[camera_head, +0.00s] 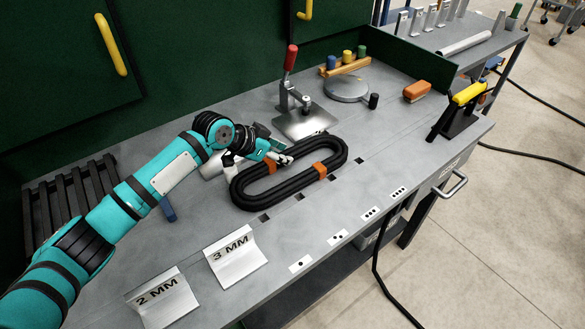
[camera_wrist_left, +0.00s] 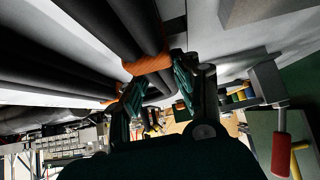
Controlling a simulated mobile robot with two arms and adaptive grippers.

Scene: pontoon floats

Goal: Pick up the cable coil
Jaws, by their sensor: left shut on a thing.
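The cable coil (camera_head: 245,192) is a black oblong loop with two orange ties, near the middle of the grey workbench in the head view. My left gripper (camera_head: 283,158) is at its far long side, close to the far orange tie. In the left wrist view, the black strands of the coil (camera_wrist_left: 115,32) and an orange tie fill the upper part. There the fingers of my left gripper (camera_wrist_left: 160,88) are shut on the coil beside that tie. I cannot tell whether the coil touches the bench. My right gripper is not in view.
A red-handled toggle clamp (camera_head: 290,85) stands just behind the coil, also seen in the left wrist view (camera_wrist_left: 280,145). A round plate (camera_head: 347,88), an orange block (camera_head: 417,91) and a yellow-handled tool (camera_head: 466,95) are farther right. Sheet signs (camera_head: 235,258) lie in front. Bench space right of the coil is clear.

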